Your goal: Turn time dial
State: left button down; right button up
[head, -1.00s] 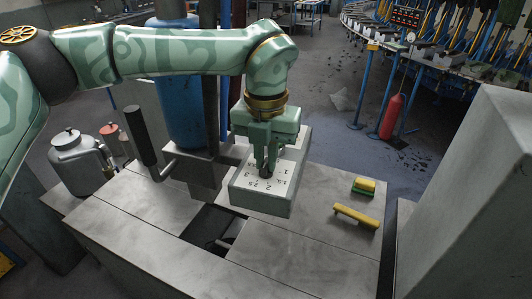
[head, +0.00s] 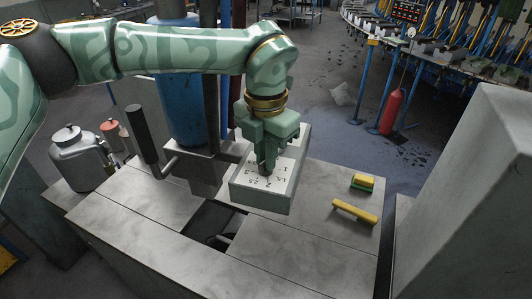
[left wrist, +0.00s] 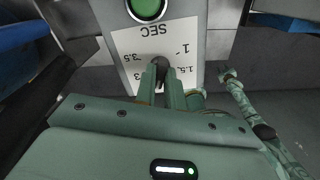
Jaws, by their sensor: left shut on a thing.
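The time dial is on a pale green-grey control box (head: 262,200) standing on the metal table. Its white scale plate (left wrist: 127,48) carries numbers and the word SEC, upside down in the left wrist view. My left gripper (head: 268,163) points down at the box top, its fingers shut on the dark dial knob (left wrist: 160,66). The fingers hide much of the knob, so its exact setting is unclear. A green button (left wrist: 147,8) is on the box beside the plate. A green patterned arm, apparently my right one (left wrist: 247,105), shows small; its jaws are unclear.
A yellow-handled tool (head: 355,212) and a green-and-yellow brush (head: 362,183) lie on the table (head: 290,255) right of the box. A black-handled lever (head: 142,133) stands to the left. A dark opening (head: 212,222) is in front. A large grey block (head: 480,190) bounds the right.

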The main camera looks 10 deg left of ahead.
pick_arm(q)
jog(key=shift+r, duration=0.15)
jog(key=c, duration=1.5)
grip_release()
notch_tip(320, 180, up, 16)
jog(key=shift+r, duration=0.15)
